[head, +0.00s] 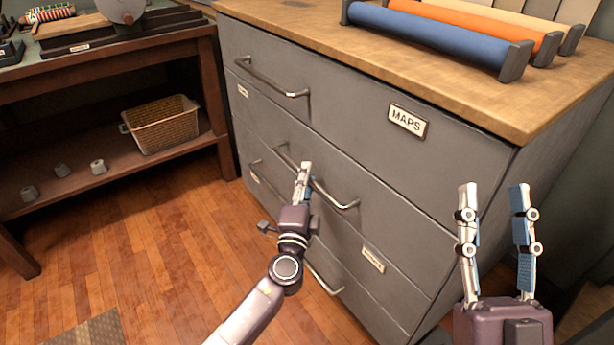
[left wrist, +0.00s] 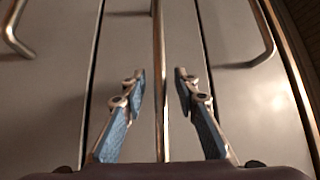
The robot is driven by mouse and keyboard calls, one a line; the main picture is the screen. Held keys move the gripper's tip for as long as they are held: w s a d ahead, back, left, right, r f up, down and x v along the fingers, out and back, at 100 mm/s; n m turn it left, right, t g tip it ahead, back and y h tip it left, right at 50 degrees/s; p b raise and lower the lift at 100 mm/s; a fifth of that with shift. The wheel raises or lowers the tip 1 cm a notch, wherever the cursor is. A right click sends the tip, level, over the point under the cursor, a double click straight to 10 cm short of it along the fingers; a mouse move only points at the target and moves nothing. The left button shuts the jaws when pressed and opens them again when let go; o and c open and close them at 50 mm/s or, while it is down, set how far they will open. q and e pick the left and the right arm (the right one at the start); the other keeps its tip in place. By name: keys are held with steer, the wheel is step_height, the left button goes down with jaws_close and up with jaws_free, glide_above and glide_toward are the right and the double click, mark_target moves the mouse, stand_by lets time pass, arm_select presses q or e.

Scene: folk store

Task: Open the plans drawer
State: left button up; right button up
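A grey drawer cabinet (head: 350,105) with long metal bar handles stands ahead, all its drawers shut. The top drawer's label (head: 407,120) reads MAPS; the label of the drawer below (head: 373,259) is too small to read. My left gripper (head: 305,168) is at the middle handle (head: 345,205), hiding part of it. In the left wrist view this handle (left wrist: 158,60) runs between the two open fingers of my left gripper (left wrist: 159,75), with a gap on each side. My right gripper (head: 493,187) is open and empty, in front of the cabinet's right side.
Blue (head: 430,32) and orange (head: 485,25) rolls lie on the wooden cabinet top (head: 300,22). At left, a dark wooden table (head: 110,72) has a wicker basket (head: 162,125) and small grey cups on its lower shelf. The wooden floor (head: 150,235) between is clear.

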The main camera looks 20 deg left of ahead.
arm_select(q)
steer(key=shift+w, duration=0.3)
jaws_close()
steer(key=shift+a, duration=0.1)
